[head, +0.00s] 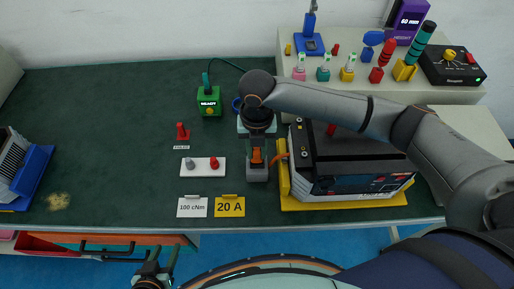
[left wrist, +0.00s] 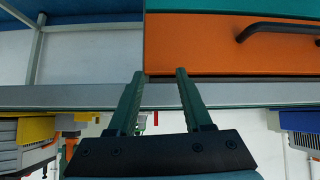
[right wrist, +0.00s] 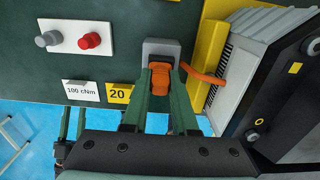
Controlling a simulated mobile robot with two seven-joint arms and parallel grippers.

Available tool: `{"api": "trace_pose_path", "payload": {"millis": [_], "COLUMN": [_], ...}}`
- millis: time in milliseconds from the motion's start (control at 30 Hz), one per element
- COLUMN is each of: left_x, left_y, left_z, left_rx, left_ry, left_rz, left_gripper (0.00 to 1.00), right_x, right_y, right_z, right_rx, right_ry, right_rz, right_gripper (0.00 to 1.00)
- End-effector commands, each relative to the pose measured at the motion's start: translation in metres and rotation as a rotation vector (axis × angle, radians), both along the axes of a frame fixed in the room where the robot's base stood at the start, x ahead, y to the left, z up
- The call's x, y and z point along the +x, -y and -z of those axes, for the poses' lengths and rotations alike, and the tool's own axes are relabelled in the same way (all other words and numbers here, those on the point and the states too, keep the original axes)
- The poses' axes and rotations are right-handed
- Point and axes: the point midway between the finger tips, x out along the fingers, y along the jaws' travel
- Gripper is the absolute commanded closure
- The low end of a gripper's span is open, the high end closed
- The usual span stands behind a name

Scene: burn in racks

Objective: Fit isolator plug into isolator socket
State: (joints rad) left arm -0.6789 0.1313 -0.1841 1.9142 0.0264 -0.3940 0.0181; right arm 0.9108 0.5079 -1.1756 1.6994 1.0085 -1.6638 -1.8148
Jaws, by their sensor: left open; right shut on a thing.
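The orange isolator plug (right wrist: 161,76) is between the fingers of my right gripper (right wrist: 165,88), which is shut on it. In the head view my right gripper (head: 257,160) points down at the grey isolator socket (head: 257,175), left of the battery unit. The right wrist view shows the grey socket block (right wrist: 160,46) right at the plug; I cannot tell how far the plug is in it. An orange cable (right wrist: 205,77) runs right from beside the socket. My left gripper (left wrist: 160,72) is open and empty; in the head view it (head: 160,262) is low, in front of the table edge.
The battery unit (head: 350,165) stands in a yellow tray (head: 345,204) close right of the socket. A white plate (head: 203,167) with grey and red knobs lies left, above the 100 cNm card (head: 192,207) and 20 A card (head: 229,206).

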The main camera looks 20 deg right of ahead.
Motion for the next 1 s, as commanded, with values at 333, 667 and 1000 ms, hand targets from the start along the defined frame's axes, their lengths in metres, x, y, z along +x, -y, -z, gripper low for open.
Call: {"api": "trace_pose_path", "payload": {"millis": [333, 667, 1000], "left_x": [0.0, 0.0, 0.0], "left_y": [0.0, 0.0, 0.0], "left_z": [0.001, 0.001, 0.002], "left_rx": [0.0, 0.0, 0.0], "left_ry": [0.0, 0.0, 0.0], "left_rz": [0.0, 0.0, 0.0], "left_gripper": [0.5, 0.5, 0.5], "right_x": [-0.003, -0.002, 0.0], "right_y": [0.001, 0.001, 0.0], "right_z": [0.008, 0.006, -0.033], "right_rx": [-0.005, -0.003, -0.001], "right_ry": [-0.01, -0.006, 0.0], "right_rz": [0.0, 0.0, -0.002], "right_gripper": [0.53, 0.39, 0.39]}}
